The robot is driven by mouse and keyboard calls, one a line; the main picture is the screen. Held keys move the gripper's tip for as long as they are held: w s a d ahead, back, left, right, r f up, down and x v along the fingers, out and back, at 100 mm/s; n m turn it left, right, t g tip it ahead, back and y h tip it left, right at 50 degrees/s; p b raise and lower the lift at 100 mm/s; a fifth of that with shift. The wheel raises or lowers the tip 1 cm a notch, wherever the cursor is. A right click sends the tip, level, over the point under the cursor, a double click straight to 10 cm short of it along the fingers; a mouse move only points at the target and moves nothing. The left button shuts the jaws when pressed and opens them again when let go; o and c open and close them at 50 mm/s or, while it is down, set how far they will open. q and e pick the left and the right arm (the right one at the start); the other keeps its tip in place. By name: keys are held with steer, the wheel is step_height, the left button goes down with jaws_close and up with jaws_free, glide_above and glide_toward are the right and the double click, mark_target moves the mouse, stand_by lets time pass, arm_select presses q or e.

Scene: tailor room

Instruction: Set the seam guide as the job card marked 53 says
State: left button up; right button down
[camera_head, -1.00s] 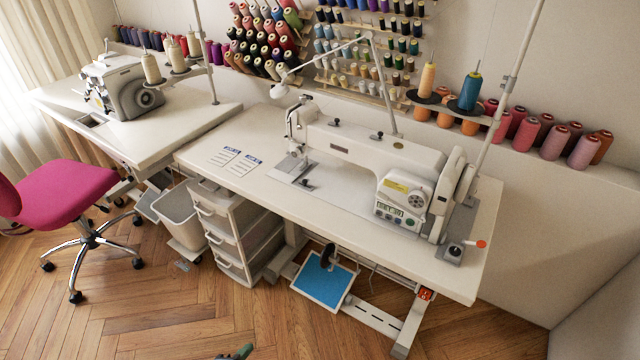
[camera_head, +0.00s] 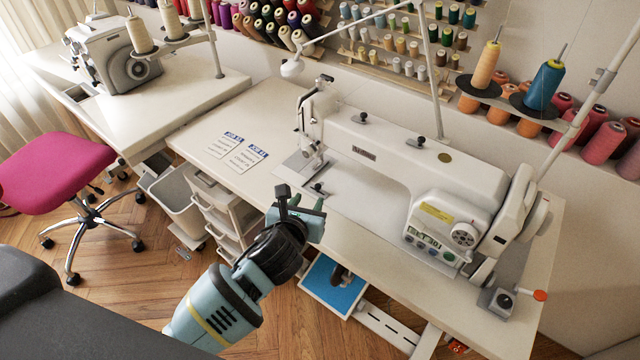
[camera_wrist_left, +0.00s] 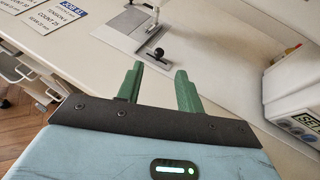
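Two printed job cards, a left one (camera_head: 222,142) and a right one (camera_head: 250,156), lie flat on the sewing table left of the white sewing machine (camera_head: 385,160). In the left wrist view the nearer card (camera_wrist_left: 62,12) has a blue heading that seems to read JOB 53; its smaller lines are hard to read. A small black knob (camera_wrist_left: 157,53) on the metal plate by the needle appears to be the seam guide; it shows in the head view too (camera_head: 318,187). My left gripper (camera_wrist_left: 158,72) is open and empty, its green fingers just short of the knob. My right gripper is out of view.
The sewing head and its control panel (camera_head: 432,243) stand right of my left gripper. A lamp (camera_head: 292,68) hangs above the machine's left end. A drawer unit (camera_head: 215,205) and a bin (camera_head: 172,190) stand below the table. The tabletop around the cards is clear.

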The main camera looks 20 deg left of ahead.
mark_target(318, 186)
arm_select(q)
steer(key=shift+w+f, duration=0.25)
steer(key=shift+w, duration=0.1)
steer(key=b+x, duration=0.1)
steer(key=x, duration=0.4)
steer(key=shift+x, duration=0.85)
steer(key=shift+w, duration=0.1)
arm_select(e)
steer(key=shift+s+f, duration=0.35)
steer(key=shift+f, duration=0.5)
arm_select(q)
jaws_close()
